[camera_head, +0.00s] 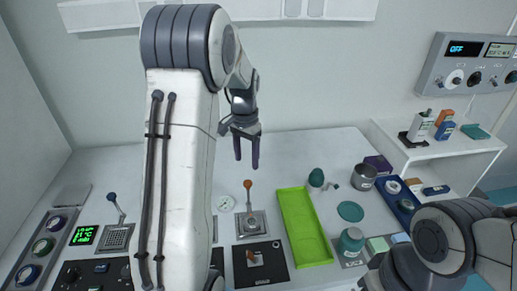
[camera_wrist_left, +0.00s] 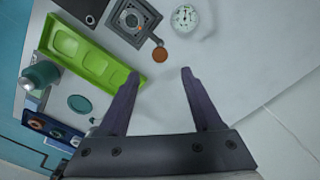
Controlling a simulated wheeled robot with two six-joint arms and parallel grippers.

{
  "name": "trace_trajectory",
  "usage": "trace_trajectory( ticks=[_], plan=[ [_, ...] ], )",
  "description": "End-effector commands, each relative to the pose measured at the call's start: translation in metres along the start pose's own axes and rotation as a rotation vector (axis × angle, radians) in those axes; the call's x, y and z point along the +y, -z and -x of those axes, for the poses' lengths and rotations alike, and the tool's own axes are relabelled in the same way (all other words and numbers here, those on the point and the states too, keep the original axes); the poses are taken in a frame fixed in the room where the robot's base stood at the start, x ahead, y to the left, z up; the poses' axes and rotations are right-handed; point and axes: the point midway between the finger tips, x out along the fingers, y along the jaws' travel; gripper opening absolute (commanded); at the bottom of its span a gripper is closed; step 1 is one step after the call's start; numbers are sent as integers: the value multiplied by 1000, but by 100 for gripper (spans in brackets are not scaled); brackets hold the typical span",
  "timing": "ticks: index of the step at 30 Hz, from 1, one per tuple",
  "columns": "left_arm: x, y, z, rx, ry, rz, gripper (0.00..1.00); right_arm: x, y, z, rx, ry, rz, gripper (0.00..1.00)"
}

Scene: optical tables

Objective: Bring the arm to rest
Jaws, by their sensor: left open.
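My left gripper (camera_head: 247,153) hangs above the far part of the white table (camera_head: 310,150), fingers pointing down. In the left wrist view its two purple fingers (camera_wrist_left: 162,75) are spread, with nothing between them. My left arm crosses the head view from the bottom to the top and hides part of the table. My right arm shows at the lower right of the head view; its fingers are not in view.
A lever with an orange knob (camera_head: 248,184) and a green tray (camera_head: 304,228) stand in front of the gripper. A teal bottle (camera_head: 351,242), a metal pot (camera_head: 364,176) and a blue tray (camera_head: 392,197) are to the right. The table's back strip looks clear.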

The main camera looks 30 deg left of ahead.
Motion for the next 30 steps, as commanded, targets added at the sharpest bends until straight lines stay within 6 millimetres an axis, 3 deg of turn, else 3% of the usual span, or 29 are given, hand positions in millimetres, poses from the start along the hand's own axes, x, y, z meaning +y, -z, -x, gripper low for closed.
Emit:
trace_trajectory(
  ticks=[5, 8, 11, 14, 18, 21, 25, 30],
  plan=[
    [0, 0, 0, 0, 0, -1, 66, 0, 0, 0, 0, 0, 0, 44],
    [13, 0, 3, 2, -1, -14, 66, 0, 0, 0, 0, 0, 0, 44],
    [52, 0, 12, 9, -4, -59, 66, 0, 0, 0, 0, 0, 0, 44],
    [116, -12, 24, 21, -12, -133, 66, 0, 0, 0, 0, 0, 0, 44],
    [211, -59, 38, 35, -30, -254, 66, 0, 0, 0, 0, 0, 0, 44],
    [261, -106, 41, 41, -46, -336, 66, 0, 0, 0, 0, 0, 0, 44],
    [296, -164, 38, 42, -65, -423, 66, 0, 0, 0, 0, 0, 0, 44],
    [311, -210, 32, 38, -80, -485, 66, 0, 0, 0, 0, 0, 0, 44]
  ],
)
